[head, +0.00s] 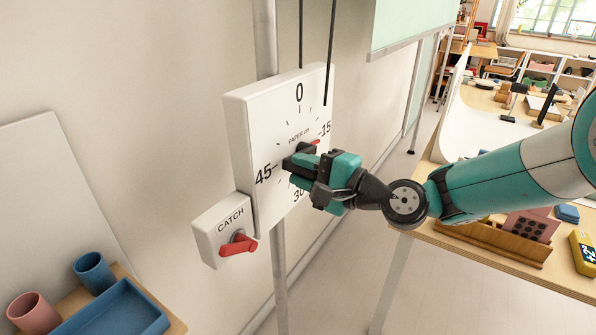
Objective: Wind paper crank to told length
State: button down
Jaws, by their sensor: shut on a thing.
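The white dial box (250,115) is mounted on a grey post, marked 0, 15, 30 and 45, with "PAPER" lettering partly covered. A small red pointer tip (317,142) shows just below the 15 side. My gripper (292,165) is at the middle of the dial face, shut on the dark crank at the hub; the crank is mostly hidden by the fingers. The CATCH box (212,232) with a red lever (238,244) sits at the dial's lower left. A pale green paper sheet (412,22) hangs at the top, its lower edge on a bar.
Two dark cords run up from the dial top. A blue tray (115,310), a blue cup (94,271) and a pink cup (33,314) stand at lower left. A wooden table (480,262) with a wooden tray and a yellow device lies under my arm at right.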

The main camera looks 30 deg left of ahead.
jog(key=shift+w+r, duration=0.15)
jog(key=c, duration=1)
grip_release()
jog(key=shift+o, duration=0.6)
jog(key=s+d+b, duration=0.1)
jog(key=d+b, duration=0.5)
jog(key=d, duration=1.1)
jog(key=shift+s+d, duration=0.2)
jog(key=shift+s, duration=0.05)
